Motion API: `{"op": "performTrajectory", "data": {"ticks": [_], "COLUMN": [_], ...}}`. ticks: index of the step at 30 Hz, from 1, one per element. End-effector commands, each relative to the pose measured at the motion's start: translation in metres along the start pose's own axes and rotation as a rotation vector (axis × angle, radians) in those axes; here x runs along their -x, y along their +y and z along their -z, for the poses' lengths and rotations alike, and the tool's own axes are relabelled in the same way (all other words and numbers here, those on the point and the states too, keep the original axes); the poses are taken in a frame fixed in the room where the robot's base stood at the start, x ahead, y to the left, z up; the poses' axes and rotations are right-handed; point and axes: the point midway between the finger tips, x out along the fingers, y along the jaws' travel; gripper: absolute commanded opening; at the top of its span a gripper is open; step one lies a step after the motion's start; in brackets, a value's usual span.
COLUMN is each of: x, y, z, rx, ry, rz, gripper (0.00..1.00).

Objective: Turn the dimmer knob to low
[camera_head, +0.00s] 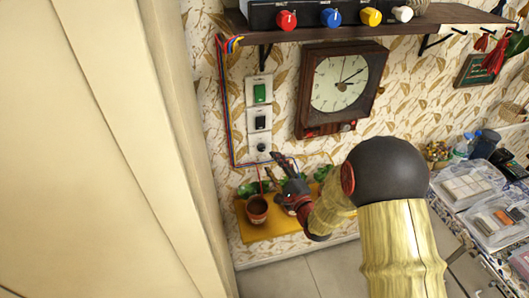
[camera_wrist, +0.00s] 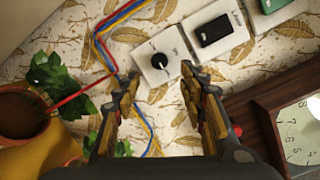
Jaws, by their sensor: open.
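The dimmer knob (camera_head: 262,147) is a small black round knob on the lowest white wall plate, below two switches. In the wrist view the dimmer knob (camera_wrist: 159,61) sits on its white plate (camera_wrist: 172,44), ahead of and between my fingertips, with a pale mark on it. My gripper (camera_wrist: 158,82) is open and empty, with one finger on each side of the knob's line. The fingers look apart from the knob; the exact gap to the wall is hard to tell. In the head view my gripper (camera_head: 276,170) is below and slightly right of the knob.
Above the dimmer are a black switch (camera_head: 260,122) and a green switch (camera_head: 260,93). A wooden clock (camera_head: 341,87) hangs to the right. Coloured wires (camera_head: 224,100) run left of the plates. A yellow shelf (camera_head: 257,232) with a potted plant (camera_head: 257,210) is below.

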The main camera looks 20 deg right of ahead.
Motion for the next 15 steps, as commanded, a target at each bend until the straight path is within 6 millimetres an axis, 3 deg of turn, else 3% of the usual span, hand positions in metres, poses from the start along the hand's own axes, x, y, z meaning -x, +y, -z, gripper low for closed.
{"op": "performTrajectory", "data": {"ticks": [15], "x": [-0.067], "y": [0.001], "z": [0.000], "rx": [-0.004], "ry": [0.001], "rz": [-0.002], "gripper": [0.42]}}
